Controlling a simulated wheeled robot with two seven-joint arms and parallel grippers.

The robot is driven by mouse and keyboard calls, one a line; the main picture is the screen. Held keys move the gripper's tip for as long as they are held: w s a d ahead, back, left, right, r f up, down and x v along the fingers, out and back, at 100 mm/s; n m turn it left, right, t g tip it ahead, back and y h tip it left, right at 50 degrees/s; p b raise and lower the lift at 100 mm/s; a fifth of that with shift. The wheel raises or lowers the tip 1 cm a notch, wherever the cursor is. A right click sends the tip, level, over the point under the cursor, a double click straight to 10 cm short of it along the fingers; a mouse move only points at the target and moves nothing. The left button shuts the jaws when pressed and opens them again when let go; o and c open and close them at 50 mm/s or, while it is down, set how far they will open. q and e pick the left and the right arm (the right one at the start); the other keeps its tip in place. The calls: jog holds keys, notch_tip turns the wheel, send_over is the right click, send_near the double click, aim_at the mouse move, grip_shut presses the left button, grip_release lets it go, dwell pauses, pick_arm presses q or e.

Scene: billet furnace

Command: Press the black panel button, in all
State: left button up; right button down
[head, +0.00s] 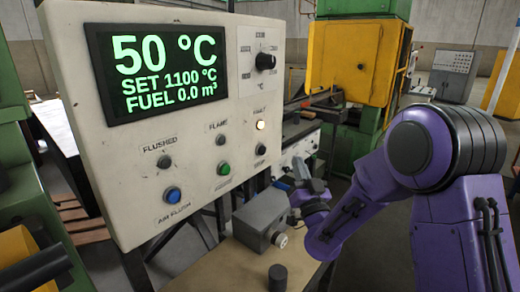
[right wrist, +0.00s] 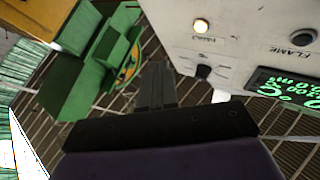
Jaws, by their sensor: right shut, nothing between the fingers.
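The lamp also shows in the right wrist view (right wrist: 201,26), where the button is outside the picture. My right gripper (head: 299,168) is to the right of the button, apart from it. In the right wrist view its fingers (right wrist: 155,80) are shut and empty. My left gripper is not in view.
The panel also has a green button (head: 223,168), a blue button (head: 173,194), a black knob (head: 265,61) and a display reading 50 °C (head: 155,70). A grey box (head: 262,220) and a black cylinder (head: 278,278) stand on the tabletop below. Yellow-green machinery (head: 350,60) stands behind.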

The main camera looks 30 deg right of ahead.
aim_at(262, 151)
jog(key=w+a, duration=0.3)
jog(key=w, duration=0.5)
jog(key=shift+w+f+p, duration=0.15)
jog(key=shift+w+p, duration=0.05)
jog(key=shift+p, duration=0.25)
dwell(1.8)
jog(key=shift+w+a, duration=0.1)
jog(key=shift+w, duration=0.3)
